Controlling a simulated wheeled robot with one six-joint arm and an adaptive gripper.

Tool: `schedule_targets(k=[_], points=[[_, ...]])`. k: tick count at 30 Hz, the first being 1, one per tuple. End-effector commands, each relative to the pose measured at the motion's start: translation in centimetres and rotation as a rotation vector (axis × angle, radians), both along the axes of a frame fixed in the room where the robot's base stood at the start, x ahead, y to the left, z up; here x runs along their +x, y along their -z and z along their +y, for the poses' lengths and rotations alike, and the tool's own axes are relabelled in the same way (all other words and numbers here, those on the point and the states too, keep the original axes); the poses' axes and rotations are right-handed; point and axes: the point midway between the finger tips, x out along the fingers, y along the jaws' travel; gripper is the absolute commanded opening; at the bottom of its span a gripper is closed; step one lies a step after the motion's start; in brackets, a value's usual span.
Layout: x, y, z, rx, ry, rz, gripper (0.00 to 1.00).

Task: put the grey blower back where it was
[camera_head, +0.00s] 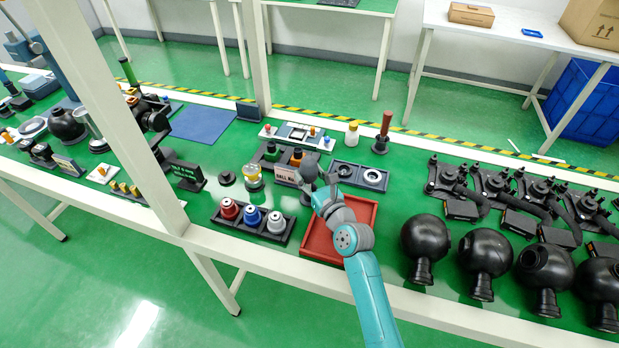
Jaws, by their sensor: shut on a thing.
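My gripper (316,187) is over the green bench, at the upper left corner of the red tray (318,244). It is shut on a small dark grey rounded thing (308,172), which looks like the grey blower.
A dark rack (230,225) with red, blue and silver cups is at lower left. A brown-handled tool (386,124) stands behind. Black round-headed items (425,238) line the right. The red tray looks empty.

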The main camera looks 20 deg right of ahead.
Motion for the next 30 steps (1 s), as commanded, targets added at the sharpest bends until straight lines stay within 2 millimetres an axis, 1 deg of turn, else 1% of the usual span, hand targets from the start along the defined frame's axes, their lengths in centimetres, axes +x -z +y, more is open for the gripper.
schedule_targets(k=[1,4,12,16,17,18,19,20,30], points=[[0.00,0.63,-0.02,0.002,0.001,0.001,0.22],[-0.01,1.18,-0.03,0.001,0.001,0.000,0.22],[-0.01,1.23,-0.03,0.000,0.001,-0.001,0.22],[-0.01,1.56,-0.02,0.001,0.001,0.000,0.22],[-0.01,1.57,-0.02,0.001,0.001,0.000,0.54],[-0.01,1.55,-0.02,0.001,0.001,0.000,0.64],[-0.01,1.55,-0.02,0.001,0.001,0.000,0.72],[-0.01,1.54,-0.02,0.001,0.001,0.000,0.75],[-0.01,1.35,-0.02,0.000,0.001,-0.001,0.75]])
